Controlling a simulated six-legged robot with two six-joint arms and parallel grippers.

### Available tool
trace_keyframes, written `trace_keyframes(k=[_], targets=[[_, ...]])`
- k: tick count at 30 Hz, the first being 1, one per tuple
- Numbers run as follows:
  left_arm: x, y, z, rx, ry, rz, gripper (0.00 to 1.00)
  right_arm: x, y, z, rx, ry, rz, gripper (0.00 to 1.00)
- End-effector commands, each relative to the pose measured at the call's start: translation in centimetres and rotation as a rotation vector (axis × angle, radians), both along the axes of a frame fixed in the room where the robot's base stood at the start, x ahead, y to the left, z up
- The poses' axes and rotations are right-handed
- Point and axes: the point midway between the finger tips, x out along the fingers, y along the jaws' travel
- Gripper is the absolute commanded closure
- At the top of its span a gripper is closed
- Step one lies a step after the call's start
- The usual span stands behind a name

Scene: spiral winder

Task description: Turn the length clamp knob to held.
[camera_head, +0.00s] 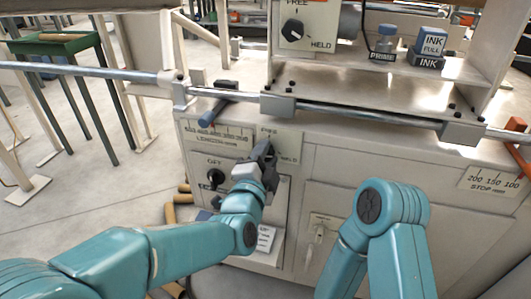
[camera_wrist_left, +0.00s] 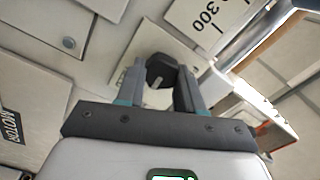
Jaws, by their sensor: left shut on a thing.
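The length clamp knob is a dark knob (camera_wrist_left: 160,69) between the fingers of my left gripper in the left wrist view. A pale mark shows on its near side. In the head view its label plate (camera_head: 289,146) reads FREE at the top and HELD at the right. My left gripper (camera_head: 264,150) is shut on the knob there and hides most of it, so I cannot tell from that view where its pointer stands. My left gripper also shows in the wrist view (camera_wrist_left: 160,85), with one finger on each side of the knob. My right gripper is out of view.
The length scale (camera_head: 218,137) is left of the plate, with a black OFF knob (camera_head: 216,178) below. Another FREE/HELD knob (camera_head: 293,30) is on the upper panel. A metal rail (camera_head: 350,114) with a blue-ended handle (camera_head: 212,112) runs above.

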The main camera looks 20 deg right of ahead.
Motion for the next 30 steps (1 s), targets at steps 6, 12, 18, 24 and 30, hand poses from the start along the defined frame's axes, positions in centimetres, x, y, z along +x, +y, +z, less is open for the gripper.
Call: trace_keyframes(k=[6, 12, 18, 24, 30], targets=[[0.0, -0.1, -0.1, 0.168, -0.112, -0.001, 0.94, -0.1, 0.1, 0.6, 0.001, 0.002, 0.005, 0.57], [0.0, -0.1, -0.1, 0.308, -0.206, -0.002, 0.94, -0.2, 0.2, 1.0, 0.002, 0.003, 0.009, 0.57], [0.0, 0.0, -0.2, 0.416, -0.28, -0.001, 0.94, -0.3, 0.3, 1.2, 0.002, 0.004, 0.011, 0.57], [0.0, 0.0, -0.3, 0.486, -0.327, -0.002, 0.94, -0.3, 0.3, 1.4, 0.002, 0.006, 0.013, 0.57], [0.0, 0.0, -0.3, 0.52, -0.349, -0.002, 0.94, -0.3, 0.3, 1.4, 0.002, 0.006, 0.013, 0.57]])
